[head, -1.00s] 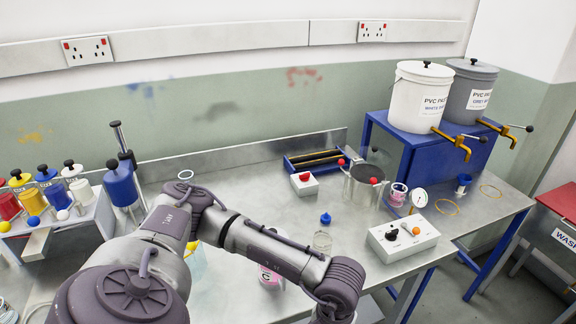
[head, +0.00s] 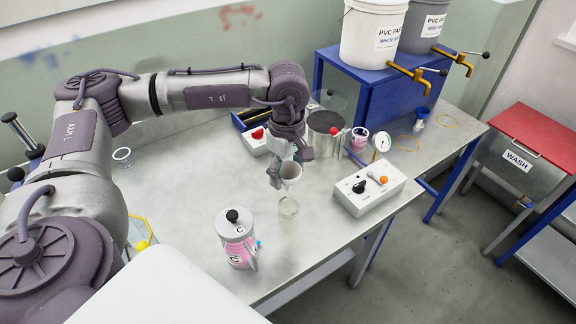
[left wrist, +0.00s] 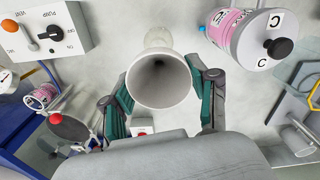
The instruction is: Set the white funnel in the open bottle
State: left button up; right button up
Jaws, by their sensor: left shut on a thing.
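The white funnel (head: 291,171) is in my left gripper (head: 283,173), above the open bottle (head: 288,207) in the head view. The bottle is clear glass and stands upright on the bench with no cap on it. In the left wrist view, the funnel (left wrist: 159,80) shows its wide mouth between the two fingers of my left gripper (left wrist: 162,97). The bottle (left wrist: 158,38) shows partly behind the funnel there. The funnel's lower end is hard to make out, so I cannot tell whether it touches the bottle neck. My right gripper is not in view.
A pink-and-grey can marked C (head: 237,238) stands left of the bottle, with a small blue thing (head: 259,244) beside it. A pump box (head: 369,189) stands to the right. A steel pot (head: 325,136) and a gauge (head: 381,143) are behind.

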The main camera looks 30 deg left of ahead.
aim_at(288, 189)
pick_arm(q)
jog(key=shift+f, duration=0.55)
notch_tip(288, 189, down, 3)
jog(key=shift+w+r+b, duration=0.1)
jog(key=shift+b, duration=0.85)
jog(key=shift+f+b, duration=0.3)
jog(key=shift+f, duration=0.3)
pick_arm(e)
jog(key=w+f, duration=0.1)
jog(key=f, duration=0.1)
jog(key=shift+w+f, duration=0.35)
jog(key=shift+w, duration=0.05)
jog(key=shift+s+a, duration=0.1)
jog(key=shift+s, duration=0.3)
pick_arm(q)
jog(key=shift+d, duration=0.15)
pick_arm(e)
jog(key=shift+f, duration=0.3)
pick_arm(q)
jog(key=shift+b, duration=0.5)
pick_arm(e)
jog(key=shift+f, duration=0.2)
pick_arm(q)
jog(key=shift+f+b, duration=0.3)
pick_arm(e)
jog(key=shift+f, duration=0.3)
pick_arm(q)
jog(key=shift+r, duration=0.2)
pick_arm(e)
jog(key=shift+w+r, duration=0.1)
